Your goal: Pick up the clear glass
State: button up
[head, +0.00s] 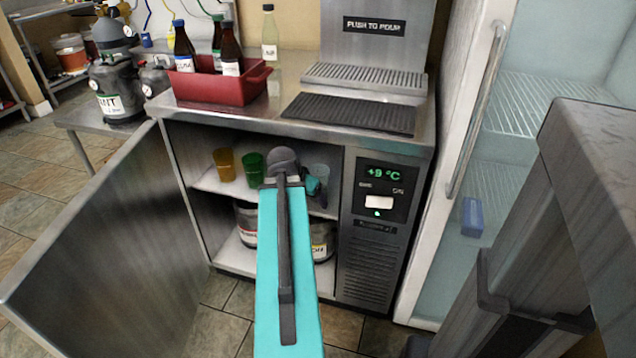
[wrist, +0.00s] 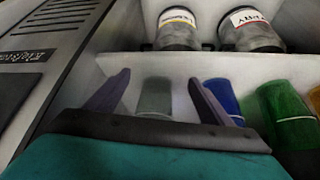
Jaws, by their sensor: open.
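The clear glass (head: 321,172) is on the upper shelf inside the open under-counter cabinet, just right of my arm in the head view. In the wrist view the clear glass (wrist: 155,98) looks greyish and lies between my two fingers, with gaps on both sides. My gripper (wrist: 158,82) is open, with one finger on each side of the glass and neither seen touching it. In the head view my arm hides most of the gripper (head: 317,190). How deep the glass sits between the fingers is hard to tell.
A blue glass (wrist: 224,98) stands close beside my right-hand finger in the wrist view. A green glass (head: 253,169) and an amber glass (head: 224,163) stand farther left on the shelf. Kegs (head: 246,222) sit below. The open door (head: 110,250) and the control panel (head: 378,205) flank the opening.

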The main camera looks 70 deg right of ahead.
jog(key=shift+d+r+p, duration=0.1)
jog(key=shift+p, duration=0.65)
jog(key=shift+d, duration=0.3)
jog(key=shift+s+d, duration=0.1)
jog(key=shift+d, duration=0.1)
jog(key=shift+s+d+b, duration=0.2)
jog(key=shift+d+b, duration=0.05)
jog(key=shift+d, duration=0.95)
jog(key=shift+s+d+b, duration=0.15)
jog(key=shift+d+b, duration=0.1)
jog(key=shift+d, duration=0.9)
jog(key=shift+d+f, duration=0.25)
jog(key=shift+d, duration=0.05)
jog(key=shift+d+f+b, duration=0.1)
jog(key=shift+f+b, duration=0.2)
jog(key=shift+f, duration=0.15)
